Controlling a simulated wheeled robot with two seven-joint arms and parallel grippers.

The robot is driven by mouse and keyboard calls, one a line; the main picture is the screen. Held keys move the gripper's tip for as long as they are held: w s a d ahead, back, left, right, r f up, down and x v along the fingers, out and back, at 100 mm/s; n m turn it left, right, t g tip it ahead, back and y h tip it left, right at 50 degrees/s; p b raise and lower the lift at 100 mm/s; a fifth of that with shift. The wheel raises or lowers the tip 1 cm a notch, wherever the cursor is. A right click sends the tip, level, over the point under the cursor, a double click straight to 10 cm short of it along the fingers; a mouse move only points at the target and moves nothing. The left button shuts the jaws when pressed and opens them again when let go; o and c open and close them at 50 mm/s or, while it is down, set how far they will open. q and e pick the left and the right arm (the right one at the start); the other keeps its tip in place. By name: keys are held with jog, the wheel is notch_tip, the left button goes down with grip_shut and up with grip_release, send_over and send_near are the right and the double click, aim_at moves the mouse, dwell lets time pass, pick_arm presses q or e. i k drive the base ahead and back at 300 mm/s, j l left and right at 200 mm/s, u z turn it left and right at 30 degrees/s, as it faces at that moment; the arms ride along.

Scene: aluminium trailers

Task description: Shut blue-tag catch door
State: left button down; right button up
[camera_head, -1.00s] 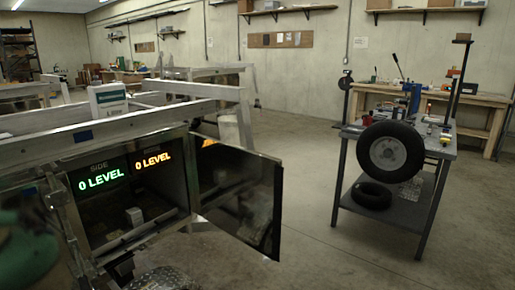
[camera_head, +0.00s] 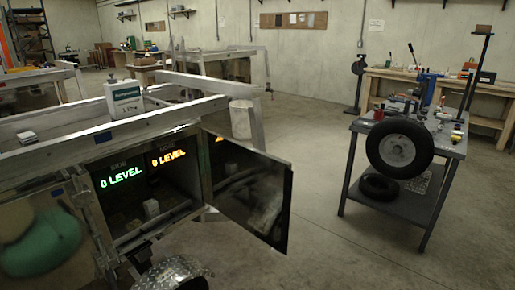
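The trailer's dark, glossy compartment door (camera_head: 250,190) stands open in the head view. It is swung out to the right from the right side of the opening. The compartment (camera_head: 130,215) is uncovered, with glowing green and orange "0 LEVEL" readouts and a small pale block (camera_head: 151,208) inside. Neither of my grippers is in view. I cannot make out a catch on the door.
A wheel with a diamond-plate fender (camera_head: 172,274) sits below the compartment. A white box (camera_head: 124,98) stands on the trailer frame. A grey cart (camera_head: 395,203) with tyres stands at right. Open concrete floor (camera_head: 310,215) lies between door and cart. A blurred green shape shows at lower left.

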aim_at(252, 187)
jog(key=l+u, duration=0.1)
jog(key=u, duration=0.3)
jog(key=i+l+u, duration=0.1)
jog(key=u, duration=0.25)
jog(key=l+u, duration=0.1)
jog(key=u, duration=0.3)
jog(key=i+l+u, duration=0.15)
jog(key=l+u, duration=0.2)
jog(key=l, duration=0.5)
jog(key=l+u, duration=0.3)
jog(key=l, duration=0.5)
jog(key=l+u, duration=0.35)
jog(key=l, duration=0.5)
jog(key=k+l, duration=0.1)
jog(key=l, duration=1.1)
jog(key=k+l, duration=0.15)
jog(key=l, duration=0.4)
jog(key=k+l, duration=0.1)
jog(key=l, duration=0.5)
jog(key=k+l+u, duration=0.4)
jog(key=l, duration=0.2)
jog(key=k+l+u, duration=0.35)
jog(key=k+l, duration=0.1)
jog(key=k, duration=0.1)
